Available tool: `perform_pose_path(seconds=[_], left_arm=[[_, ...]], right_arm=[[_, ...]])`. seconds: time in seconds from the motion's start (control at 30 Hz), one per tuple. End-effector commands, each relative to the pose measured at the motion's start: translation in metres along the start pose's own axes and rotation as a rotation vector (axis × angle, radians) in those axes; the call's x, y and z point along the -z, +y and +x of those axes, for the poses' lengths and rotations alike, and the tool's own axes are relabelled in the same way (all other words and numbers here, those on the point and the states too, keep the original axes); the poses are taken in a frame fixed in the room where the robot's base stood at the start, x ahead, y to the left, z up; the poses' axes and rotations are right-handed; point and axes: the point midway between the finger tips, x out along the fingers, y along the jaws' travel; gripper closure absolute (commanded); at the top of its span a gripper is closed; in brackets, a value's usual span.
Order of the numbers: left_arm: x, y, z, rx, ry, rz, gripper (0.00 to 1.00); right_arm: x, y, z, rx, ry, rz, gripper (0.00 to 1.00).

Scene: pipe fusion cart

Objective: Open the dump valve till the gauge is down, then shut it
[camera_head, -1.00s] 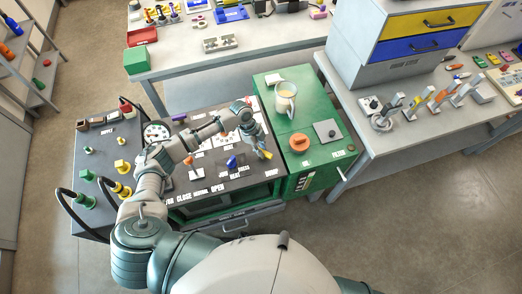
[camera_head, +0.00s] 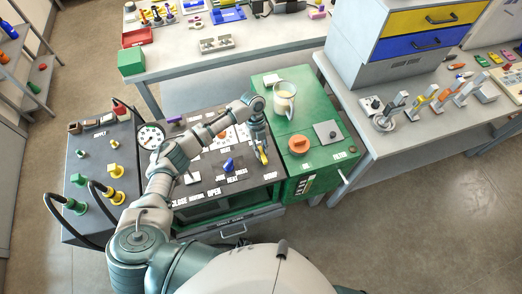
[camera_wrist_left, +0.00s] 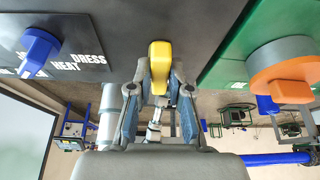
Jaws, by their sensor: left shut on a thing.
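The yellow dump valve handle (camera_head: 263,157) stands at the right end of the black cart panel, near the DUMP label. My left gripper (camera_head: 260,148) comes down over it from above. In the left wrist view the yellow handle (camera_wrist_left: 159,65) sits between the two fingers, and the gripper (camera_wrist_left: 159,90) is shut on it. The fingers hide part of the handle. The round white gauge (camera_head: 151,136) is at the left of the panel, beside my arm; its needle is too small to read. My right gripper is not in view.
A blue knob (camera_head: 228,165) stands left of the handle. The green cabinet (camera_head: 306,119) on the right carries an orange knob (camera_head: 299,144) and a jug (camera_head: 285,98). Yellow fittings and black hoses are at the left. A grey bench (camera_head: 375,140) stands at the right.

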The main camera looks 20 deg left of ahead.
Motion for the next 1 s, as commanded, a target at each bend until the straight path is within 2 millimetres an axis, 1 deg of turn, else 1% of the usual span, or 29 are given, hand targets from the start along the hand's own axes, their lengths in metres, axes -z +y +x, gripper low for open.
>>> perform_pose_path(seconds=[0.03,0.5,0.53,0.57,0.6,0.63,0.87,1.0], left_arm=[[-0.0003,-0.0018,-0.0022,0.003,-0.003,0.008,1.00],[0.0000,-0.0016,-0.0027,-0.002,-0.004,0.019,1.00],[0.0000,-0.0016,-0.0027,-0.002,-0.004,0.019,0.76],[0.0000,-0.0016,-0.0026,-0.002,-0.004,0.019,0.69],[0.0000,-0.0014,-0.0023,-0.002,-0.003,0.019,0.59],[0.0000,-0.0013,-0.0021,-0.003,-0.003,0.019,0.56],[-0.0001,-0.0007,-0.0010,-0.005,-0.002,0.018,0.56],[-0.0004,-0.0008,-0.0075,-0.005,-0.002,0.018,0.56]], right_arm=[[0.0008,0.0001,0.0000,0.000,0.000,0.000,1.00],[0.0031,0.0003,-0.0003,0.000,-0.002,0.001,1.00],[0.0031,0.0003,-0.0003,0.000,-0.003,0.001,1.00],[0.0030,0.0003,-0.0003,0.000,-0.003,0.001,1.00],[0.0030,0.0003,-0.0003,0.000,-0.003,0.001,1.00],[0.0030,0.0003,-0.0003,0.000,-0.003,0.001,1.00],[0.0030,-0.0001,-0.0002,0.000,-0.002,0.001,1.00],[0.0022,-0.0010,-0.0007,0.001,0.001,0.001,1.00]])
